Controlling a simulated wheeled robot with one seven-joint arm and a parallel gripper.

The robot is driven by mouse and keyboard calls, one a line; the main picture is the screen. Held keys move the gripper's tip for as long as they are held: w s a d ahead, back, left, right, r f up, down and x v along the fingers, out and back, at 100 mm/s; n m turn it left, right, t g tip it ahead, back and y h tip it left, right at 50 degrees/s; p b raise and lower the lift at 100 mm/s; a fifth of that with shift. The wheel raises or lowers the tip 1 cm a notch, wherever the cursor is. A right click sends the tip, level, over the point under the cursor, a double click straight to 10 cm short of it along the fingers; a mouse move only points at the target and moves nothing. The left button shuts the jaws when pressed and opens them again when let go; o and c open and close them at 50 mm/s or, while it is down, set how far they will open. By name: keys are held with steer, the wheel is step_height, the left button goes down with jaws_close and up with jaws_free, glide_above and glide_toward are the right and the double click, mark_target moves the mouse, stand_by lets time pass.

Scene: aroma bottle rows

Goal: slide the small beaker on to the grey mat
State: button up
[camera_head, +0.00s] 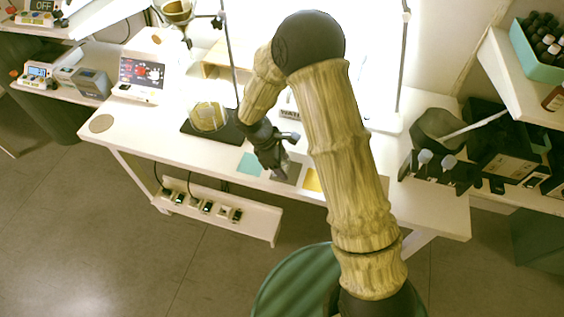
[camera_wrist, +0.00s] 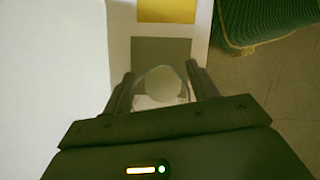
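The small beaker (camera_wrist: 161,84) is clear glass and shows between my fingers in the wrist view. It looks upright, its far part over the grey mat (camera_wrist: 160,48) and its near part over the white table strip. My gripper (camera_wrist: 160,78) has one finger on each side of the beaker, and the fingers look close against its walls. In the head view my gripper (camera_head: 277,168) is low over the table beside the grey mat (camera_head: 293,174). The beaker cannot be made out there behind the gripper.
A yellow mat (camera_head: 312,181) and a teal mat (camera_head: 250,163) flank the grey one. A flask (camera_head: 208,116) on a dark stand base is behind to the left. A dark bottle rack (camera_head: 440,170) is at the right. The table's front edge is close to the mats.

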mark_target(287, 159)
steer(key=c, duration=0.7)
steer(key=shift+d, duration=1)
steer(key=shift+c, duration=0.2)
steer(key=o, duration=1.1)
steer(key=shift+w, duration=0.1)
steer(key=shift+d, duration=0.1)
steer(key=shift+r, duration=0.1)
steer(key=v, duration=0.7)
steer(key=shift+r+p, duration=0.15)
steer(key=shift+p, duration=0.25)
